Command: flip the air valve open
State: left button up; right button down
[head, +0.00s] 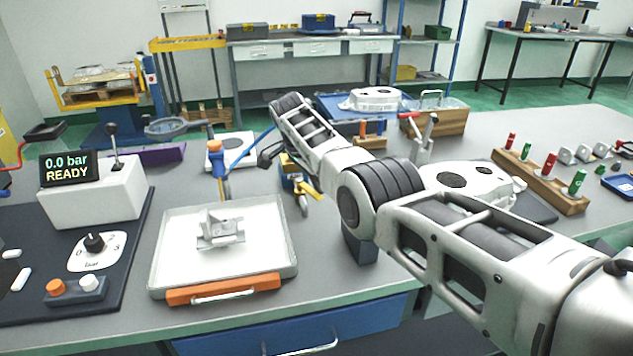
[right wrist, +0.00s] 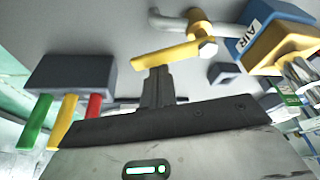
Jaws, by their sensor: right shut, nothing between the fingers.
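The air valve shows in the right wrist view as a yellow lever (right wrist: 166,53) on a brass body (right wrist: 200,24), fitted to a grey pipe. Beside it is a blue box marked AIR (right wrist: 262,27). My right gripper (right wrist: 157,72) is shut and empty, its dark fingertips right by the lever's middle; I cannot tell whether they touch it. The right fingertips are not clear there. My left gripper is not in view.
A white tray (head: 157,262) with a small metal casting stands in front. A control box (head: 95,195) with a "0.0 bar READY" display is at left. A large casting (head: 465,180) and a wooden rack (head: 540,185) lie right. Dark block with coloured handles (right wrist: 70,72) is near the gripper.

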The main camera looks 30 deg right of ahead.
jog(key=shift+s+a+m+b, duration=0.1)
jog(key=shift+a+m+b, duration=0.2)
jog(key=shift+m, duration=0.2)
jog(key=shift+a, duration=0.25)
jog(key=shift+s+a, duration=0.1)
jog(key=shift+a, duration=0.4)
jog(key=shift+d+p, duration=0.1)
jog(key=shift+p, duration=0.2)
